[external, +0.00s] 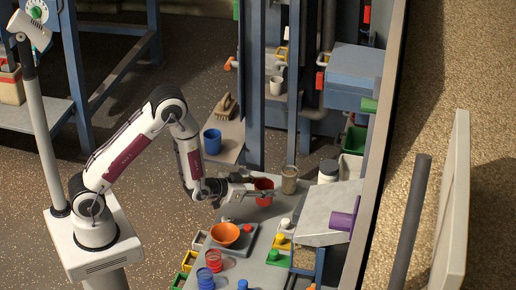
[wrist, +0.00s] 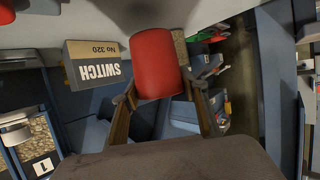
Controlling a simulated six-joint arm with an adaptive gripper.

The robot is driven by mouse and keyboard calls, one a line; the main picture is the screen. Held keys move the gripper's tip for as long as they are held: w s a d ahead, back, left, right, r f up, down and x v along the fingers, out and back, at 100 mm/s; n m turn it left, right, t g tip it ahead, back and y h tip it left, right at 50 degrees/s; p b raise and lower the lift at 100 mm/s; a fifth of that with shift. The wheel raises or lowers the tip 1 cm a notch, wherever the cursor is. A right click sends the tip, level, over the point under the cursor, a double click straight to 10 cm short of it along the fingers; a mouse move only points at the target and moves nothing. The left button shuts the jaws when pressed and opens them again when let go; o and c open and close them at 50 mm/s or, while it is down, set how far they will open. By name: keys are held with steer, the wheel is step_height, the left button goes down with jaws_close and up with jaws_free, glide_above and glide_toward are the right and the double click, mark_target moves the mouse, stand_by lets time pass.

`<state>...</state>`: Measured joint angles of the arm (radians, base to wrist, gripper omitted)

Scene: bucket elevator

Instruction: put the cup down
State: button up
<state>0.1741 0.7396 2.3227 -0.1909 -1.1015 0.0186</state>
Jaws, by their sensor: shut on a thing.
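A red cup (external: 263,191) is held at the end of my arm, over the back part of the grey worktop (external: 256,209). In the wrist view the red cup (wrist: 155,60) sits between the two fingers. My gripper (external: 252,190) is shut on it; its fingers also show in the wrist view (wrist: 160,97), one on each side of the cup. I cannot tell whether the cup's base touches the worktop.
A brown-grey container (external: 289,180) stands close right of the cup, with a dark-lidded white jar (external: 328,171) beyond. An orange bowl (external: 225,234) sits in front. A blue cup (external: 212,141) and a brush (external: 226,107) rest on a shelf at left. Blue posts rise behind.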

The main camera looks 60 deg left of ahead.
steer(key=shift+f, duration=1.75)
steer(key=shift+f, duration=0.15)
steer(key=o, duration=1.1)
steer(key=shift+c, duration=0.2)
steer(key=v, duration=0.7)
steer(key=shift+s+r, duration=0.25)
steer(key=shift+r, duration=0.05)
